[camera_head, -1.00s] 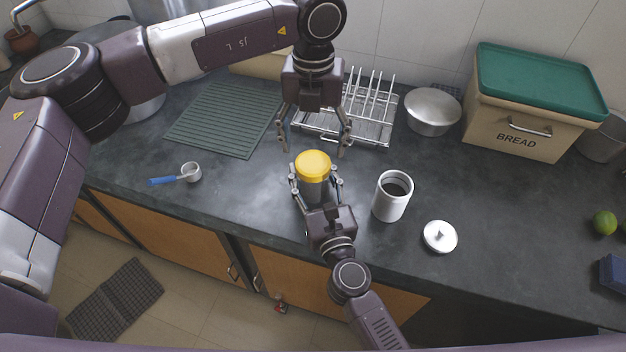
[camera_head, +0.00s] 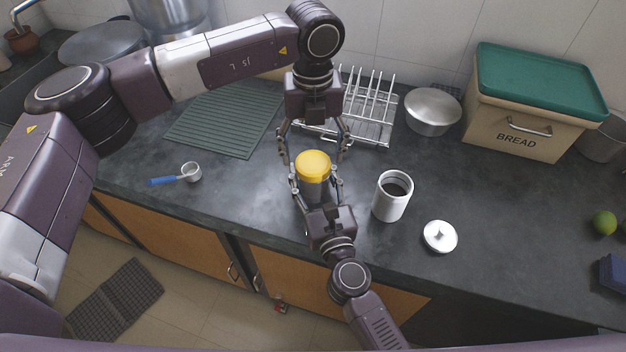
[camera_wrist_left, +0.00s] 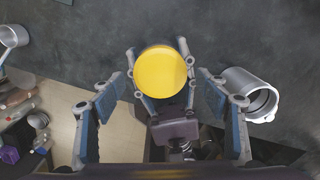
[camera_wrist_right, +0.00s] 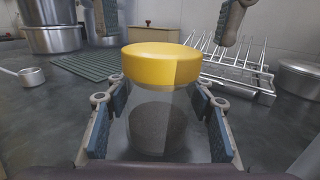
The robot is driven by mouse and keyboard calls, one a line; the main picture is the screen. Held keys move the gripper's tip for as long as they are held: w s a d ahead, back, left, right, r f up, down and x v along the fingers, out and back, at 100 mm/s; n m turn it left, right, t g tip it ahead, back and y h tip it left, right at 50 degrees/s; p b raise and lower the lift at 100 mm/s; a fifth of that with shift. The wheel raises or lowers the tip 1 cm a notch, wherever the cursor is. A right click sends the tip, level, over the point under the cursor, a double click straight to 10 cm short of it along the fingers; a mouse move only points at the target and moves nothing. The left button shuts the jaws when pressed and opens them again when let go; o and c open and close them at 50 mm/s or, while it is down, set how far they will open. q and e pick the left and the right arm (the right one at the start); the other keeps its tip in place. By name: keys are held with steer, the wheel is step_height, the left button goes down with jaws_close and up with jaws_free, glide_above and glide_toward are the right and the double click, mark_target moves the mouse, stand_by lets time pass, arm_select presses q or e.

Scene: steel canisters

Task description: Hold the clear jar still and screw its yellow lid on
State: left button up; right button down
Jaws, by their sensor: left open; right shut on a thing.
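The clear jar (camera_head: 315,188) stands upright on the dark counter near its front edge, with dark contents visible in the right wrist view (camera_wrist_right: 158,125). The yellow lid (camera_head: 313,164) sits on top of the jar and looks level; I cannot tell whether it is threaded. My right gripper (camera_head: 316,188) is shut on the jar body from the front, one finger on each side. My left gripper (camera_head: 312,160) is open above, pointing down, its fingers on either side of the lid and apart from it. The left wrist view shows the lid (camera_wrist_left: 161,72) between those open fingers.
A blue-handled scoop (camera_head: 178,176) and green mat (camera_head: 225,120) lie left.

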mark_target(313, 162)
arm_select(q)
steer(key=shift+f, duration=1.65)
steer(key=c, duration=1.2)
steer(key=shift+o, duration=0.6)
steer(key=m, duration=0.4)
steer(key=shift+w, duration=0.1)
steer(key=shift+r, duration=0.1)
steer(key=o, duration=1.3)
